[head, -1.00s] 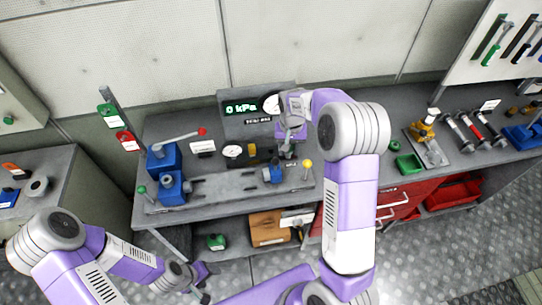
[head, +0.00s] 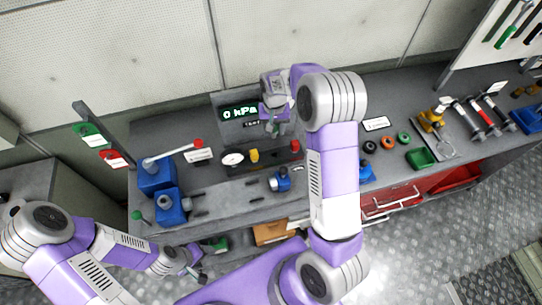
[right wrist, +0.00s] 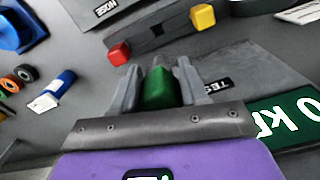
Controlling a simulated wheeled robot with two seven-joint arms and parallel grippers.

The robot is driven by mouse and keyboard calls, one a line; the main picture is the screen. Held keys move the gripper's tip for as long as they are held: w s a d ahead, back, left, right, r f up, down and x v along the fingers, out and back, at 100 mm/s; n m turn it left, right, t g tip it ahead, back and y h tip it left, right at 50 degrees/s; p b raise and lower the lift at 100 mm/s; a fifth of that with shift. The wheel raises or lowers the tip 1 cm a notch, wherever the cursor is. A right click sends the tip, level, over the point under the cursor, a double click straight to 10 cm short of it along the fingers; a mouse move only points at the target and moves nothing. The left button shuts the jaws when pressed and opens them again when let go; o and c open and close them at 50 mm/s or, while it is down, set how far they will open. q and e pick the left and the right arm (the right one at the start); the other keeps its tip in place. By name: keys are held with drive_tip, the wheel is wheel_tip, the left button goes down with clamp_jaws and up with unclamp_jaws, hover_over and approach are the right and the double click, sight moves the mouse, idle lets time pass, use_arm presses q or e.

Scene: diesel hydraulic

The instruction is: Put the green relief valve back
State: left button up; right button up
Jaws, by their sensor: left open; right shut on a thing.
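The green relief valve (right wrist: 160,88) shows in the right wrist view between the two fingers of my right gripper (right wrist: 160,82), which is shut on it. In the head view my right gripper (head: 276,126) is over the bench in front of the gauge panel, and the valve is hard to make out there. A dark grey block (right wrist: 180,32) carries a red valve (right wrist: 119,53) and a yellow valve (right wrist: 203,16), with a dark spot between them. The held valve is apart from the block. My left gripper (head: 193,264) is open and empty, low in front of the bench.
The display panel (head: 226,124) reads 0 kPa behind the block. A blue vise-like unit (head: 158,178) with a red-knobbed lever stands at left. Another green object (head: 218,244) sits on the lower shelf.

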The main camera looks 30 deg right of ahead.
wheel_tip(320, 180, down, 2)
drive_tip(key=s, duration=0.2)
hover_over(275, 152)
drive_tip(key=s, duration=0.1)
wheel_tip(275, 152, down, 7)
drive_tip(key=f, duration=0.1)
drive_tip(key=a+f, duration=0.1)
drive_tip(key=f, duration=0.1)
drive_tip(key=shift+f, duration=0.3)
drive_tip(key=shift+d, duration=0.1)
drive_tip(key=shift+s, duration=0.1)
drive_tip(key=shift+f+b, duration=0.55)
drive_tip(key=shift+f, duration=0.05)
drive_tip(key=o, duration=1.2)
drive_tip(key=shift+s, duration=0.15)
